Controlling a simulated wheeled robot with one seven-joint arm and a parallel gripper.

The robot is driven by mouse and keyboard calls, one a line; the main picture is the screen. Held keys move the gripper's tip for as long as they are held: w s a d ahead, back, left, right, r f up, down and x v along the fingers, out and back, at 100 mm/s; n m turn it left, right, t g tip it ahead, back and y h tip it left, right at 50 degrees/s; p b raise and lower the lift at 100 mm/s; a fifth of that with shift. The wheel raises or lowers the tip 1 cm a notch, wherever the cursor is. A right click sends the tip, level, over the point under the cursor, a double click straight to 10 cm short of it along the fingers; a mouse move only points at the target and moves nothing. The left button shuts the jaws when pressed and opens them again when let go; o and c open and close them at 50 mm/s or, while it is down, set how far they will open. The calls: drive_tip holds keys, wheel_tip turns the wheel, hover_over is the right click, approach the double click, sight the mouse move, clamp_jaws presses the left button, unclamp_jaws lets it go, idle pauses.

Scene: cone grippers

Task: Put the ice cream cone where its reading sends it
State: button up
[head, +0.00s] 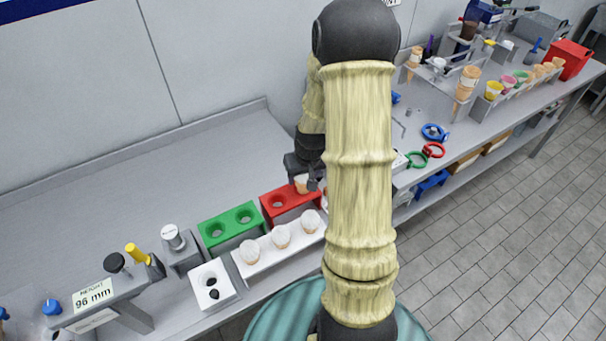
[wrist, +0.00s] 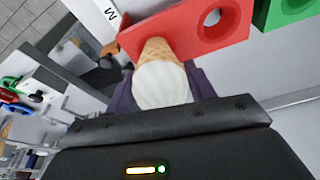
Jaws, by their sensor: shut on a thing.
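My gripper (head: 309,178) is shut on an ice cream cone (head: 302,184) at the red holder. In the wrist view the cone (wrist: 160,82) has a white scoop and a tan waffle body whose tip end lies over the red holder (wrist: 180,32), beside a round hole. I cannot tell whether the tip is inside a hole. The red holder (head: 289,199) shows one empty hole at its left. A green holder (head: 230,225) with two empty holes stands left of it. A height gauge (head: 93,294) reads "96 mm".
A white rack in front holds several white-topped cones (head: 281,236). At right are green and red rings (head: 433,150), cone stands and a red box (head: 569,60). My arm hides the middle of the counter. The back left counter is clear.

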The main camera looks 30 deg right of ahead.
drive_tip(key=o, duration=0.8)
drive_tip(key=shift+o, duration=0.2)
drive_tip(key=shift+r, duration=0.1)
drive_tip(key=b+v, duration=0.1)
drive_tip(key=v, duration=1.6)
drive_tip(key=shift+b, duration=0.3)
drive_tip(key=shift+a+r, duration=0.1)
drive_tip(key=shift+n, duration=0.9)
drive_tip(key=s+a+f, duration=0.2)
drive_tip(key=a, duration=0.2)
drive_tip(key=s+a+f, duration=0.2)
drive_tip(key=s+a, duration=0.1)
drive_tip(key=a, duration=0.2)
drive_tip(key=s+a+f, duration=0.3)
drive_tip(key=a, duration=0.1)
drive_tip(key=shift+a, duration=0.2)
